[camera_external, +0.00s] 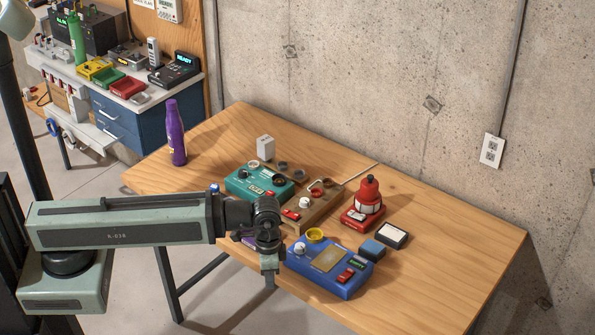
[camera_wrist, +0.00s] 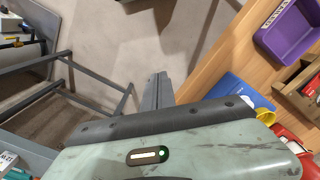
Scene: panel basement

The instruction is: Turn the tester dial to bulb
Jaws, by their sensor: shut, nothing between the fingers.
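Two box-shaped devices on the wooden table could be the tester; I cannot tell which from their markings. The blue box (camera_external: 332,268) has a white knob (camera_external: 299,248), a yellow ring (camera_external: 315,235), a tan plate and a red switch. The teal box (camera_external: 240,184) behind it has a dark round knob (camera_external: 279,178) and a small display. No bulb mark is readable, and no dial setting can be read. My gripper (camera_external: 269,281) is shut and empty. It points down at the table's front edge, left of the blue box and apart from it. Its shut fingers (camera_wrist: 158,90) show over the floor in the wrist view.
A wooden block (camera_external: 325,204) with knobs stands between the devices. A red beacon-like unit (camera_external: 367,197) and small boxes stand to the right. A purple bottle (camera_external: 175,133) stands at the left. A purple tray (camera_wrist: 287,38) shows in the wrist view. The table's right end is clear.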

